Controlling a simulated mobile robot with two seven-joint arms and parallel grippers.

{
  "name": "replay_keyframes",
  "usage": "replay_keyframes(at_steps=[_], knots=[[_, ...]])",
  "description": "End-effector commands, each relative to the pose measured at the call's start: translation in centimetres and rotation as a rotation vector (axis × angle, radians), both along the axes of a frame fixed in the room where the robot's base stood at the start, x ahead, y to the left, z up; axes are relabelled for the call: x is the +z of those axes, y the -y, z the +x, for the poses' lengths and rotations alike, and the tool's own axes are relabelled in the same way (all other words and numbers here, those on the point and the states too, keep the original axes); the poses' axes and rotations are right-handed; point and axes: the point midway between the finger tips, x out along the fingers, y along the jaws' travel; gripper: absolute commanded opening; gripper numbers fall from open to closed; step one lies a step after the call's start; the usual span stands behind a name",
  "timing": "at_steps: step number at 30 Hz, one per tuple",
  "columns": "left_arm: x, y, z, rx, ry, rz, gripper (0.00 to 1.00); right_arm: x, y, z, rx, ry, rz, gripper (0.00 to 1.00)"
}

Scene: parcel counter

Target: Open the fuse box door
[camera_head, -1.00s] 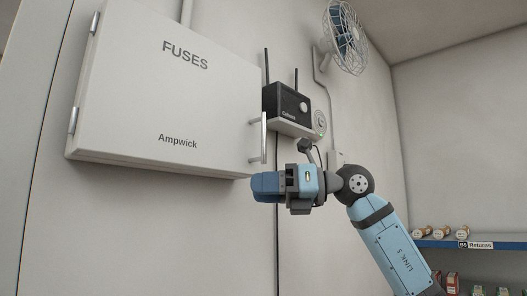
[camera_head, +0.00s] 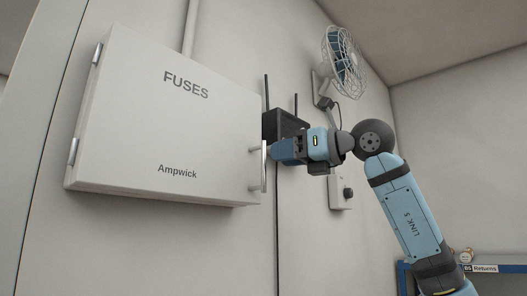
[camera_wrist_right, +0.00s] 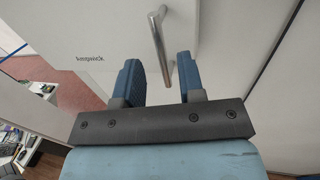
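The white fuse box (camera_head: 165,125) hangs on the wall at the left in the head view, its door shut, marked FUSES and Ampwick. Its vertical metal handle (camera_head: 264,167) is at the door's right edge; hinges show on the left edge. My right gripper (camera_head: 274,150) is at the handle's right side in the head view. In the right wrist view, the two blue fingers of my right gripper (camera_wrist_right: 160,80) are apart, and the lower end of the handle (camera_wrist_right: 160,45) shows between and beyond them. I cannot tell whether they touch it. My left gripper is not in view.
A dark router-like box (camera_head: 283,122) with two antennas is on the wall behind my right gripper. A wall fan (camera_head: 344,58) is above right, and a switch box (camera_head: 341,193) is below it. A blue shelf edge marked Returns (camera_head: 482,268) is at lower right.

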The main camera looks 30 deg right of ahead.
Motion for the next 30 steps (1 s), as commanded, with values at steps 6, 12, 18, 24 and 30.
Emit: replay_keyframes(at_steps=[6, 12, 18, 24, 30], knots=[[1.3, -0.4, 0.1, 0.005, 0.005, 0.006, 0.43, 0.2, -2.0, 3.2, 0.003, -0.001, 0.000, 0.36], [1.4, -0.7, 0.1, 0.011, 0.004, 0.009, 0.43, 0.0, -2.7, 4.4, 0.002, 0.000, 0.000, 0.36], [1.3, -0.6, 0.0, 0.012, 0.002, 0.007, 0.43, -0.1, -2.8, 4.5, 0.002, 0.000, 0.000, 0.36], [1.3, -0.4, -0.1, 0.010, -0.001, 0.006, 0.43, 0.0, -2.8, 4.5, 0.001, 0.000, 0.000, 0.11], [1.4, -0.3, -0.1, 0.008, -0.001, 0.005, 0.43, 0.0, -2.8, 4.5, 0.001, 0.000, 0.000, 0.00]])
